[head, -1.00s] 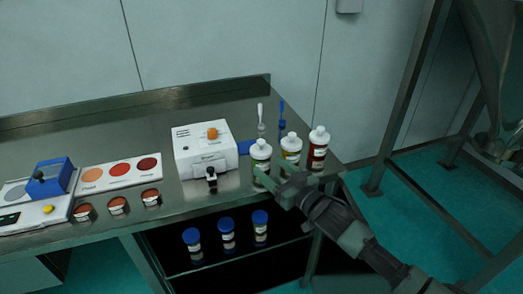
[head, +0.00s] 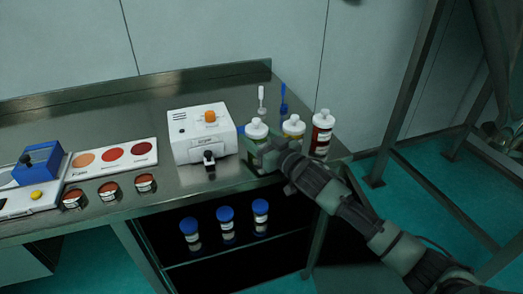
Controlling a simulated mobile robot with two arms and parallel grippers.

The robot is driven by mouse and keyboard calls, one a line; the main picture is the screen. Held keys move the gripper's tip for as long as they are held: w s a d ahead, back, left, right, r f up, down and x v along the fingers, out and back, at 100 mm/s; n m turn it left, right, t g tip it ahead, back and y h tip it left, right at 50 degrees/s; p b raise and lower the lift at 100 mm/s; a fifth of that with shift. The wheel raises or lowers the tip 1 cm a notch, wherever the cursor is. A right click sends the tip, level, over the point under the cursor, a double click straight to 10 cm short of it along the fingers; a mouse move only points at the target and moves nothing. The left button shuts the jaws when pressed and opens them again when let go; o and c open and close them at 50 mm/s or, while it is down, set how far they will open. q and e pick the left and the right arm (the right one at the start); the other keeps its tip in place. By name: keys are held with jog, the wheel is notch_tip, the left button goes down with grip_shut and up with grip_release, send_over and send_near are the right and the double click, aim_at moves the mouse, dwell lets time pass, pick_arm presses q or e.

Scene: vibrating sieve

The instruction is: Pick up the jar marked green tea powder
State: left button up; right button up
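Three white-capped jars stand in a row near the right end of the steel bench. The left jar (head: 257,129) has a greenish body, the middle jar (head: 293,130) a yellow one and the right jar (head: 322,136) a red-brown one. Their labels are too small to read. My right gripper (head: 264,152) is at the lower body of the greenish jar and partly hides it. The fingers look close around it, but whether they are shut on it is unclear. The jar looks upright on the bench. My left gripper is out of view.
A white device with an orange knob (head: 210,117) stands left of the jars. A white and a blue brush-like tool (head: 283,100) are behind them. Several blue-lidded jars (head: 225,214) stand on the lower shelf.

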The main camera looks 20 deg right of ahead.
jog(key=shift+r, duration=0.1)
jog(key=c, duration=1.4)
jog(key=shift+o, duration=0.2)
